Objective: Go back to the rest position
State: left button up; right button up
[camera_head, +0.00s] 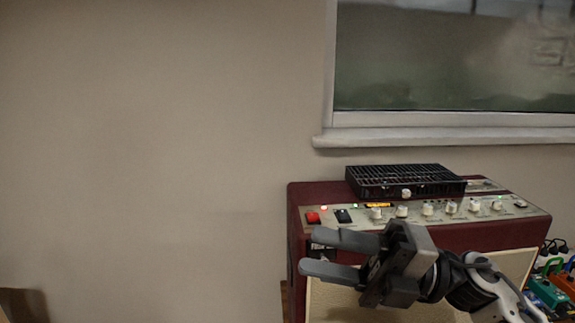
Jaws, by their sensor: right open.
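My right gripper (325,254) is in front of the left part of a dark red amplifier (470,232). Its two grey fingers point left and stand apart, with nothing between them. The arm comes in from the lower right and hides part of the amplifier's front. The amplifier's top panel has a red switch (313,217), a black switch (343,216) and a row of pale knobs (428,209). My left gripper is not in view.
A black grille-topped box (405,180) sits on the amplifier. Several coloured pedals (548,292) with cables lie at the right edge. A window with a white sill (440,138) is above. The left side shows bare wall (150,150).

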jog(key=w+d+f+m+t+h, duration=0.25)
jog(key=f+m+t+h, duration=0.5)
jog(key=m, duration=0.65)
jog(key=w+d+f+m+t+h, duration=0.1)
jog(key=d+f+m+t+h, duration=0.3)
jog(key=f+m+t, duration=0.65)
jog(key=s+d+f+m+g+h, duration=0.1)
jog(key=s+f+m+g+h, duration=0.2)
jog(key=f, duration=0.5)
jog(key=s+d+f+m+g+h, duration=0.1)
jog(key=s+f+m+g+h, duration=0.2)
jog(key=s+f+m, duration=0.5)
jog(key=shift+s+d+f+g, duration=0.2)
jog(key=shift+s+f+g, duration=0.4)
jog(key=shift+s+g, duration=0.4)
